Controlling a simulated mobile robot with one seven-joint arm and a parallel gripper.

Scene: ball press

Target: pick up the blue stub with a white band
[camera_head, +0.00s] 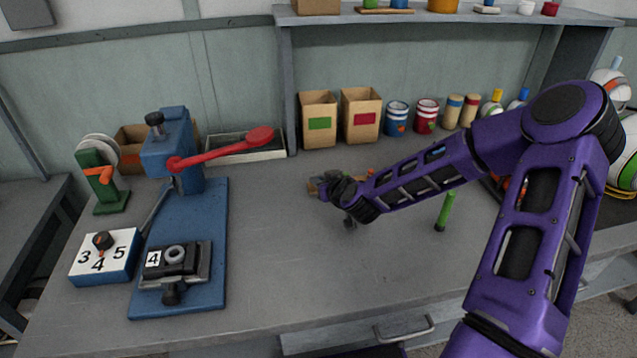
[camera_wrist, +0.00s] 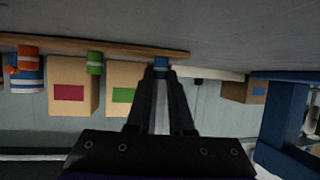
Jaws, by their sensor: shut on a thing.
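The blue stub with a white band (camera_wrist: 161,68) shows between my fingertips at the end of the wrist view, which is upside down. My gripper (camera_wrist: 161,76) is shut on it. The stub is at one end of a long wooden strip (camera_wrist: 120,48); I cannot tell whether it still touches the strip. A green stub with a white band (camera_wrist: 95,63) and an orange stub (camera_wrist: 27,52) stand farther along the strip. In the head view my gripper (camera_head: 328,190) is low over the middle of the bench, and my wrist hides most of the strip.
Open boxes with green (camera_head: 319,123) and red (camera_head: 364,118) labels stand behind. A blue press with a red lever (camera_head: 220,150) is at left, beside a numbered dial box (camera_head: 103,258). A green stick (camera_head: 445,210) stands right of my gripper. The bench front is clear.

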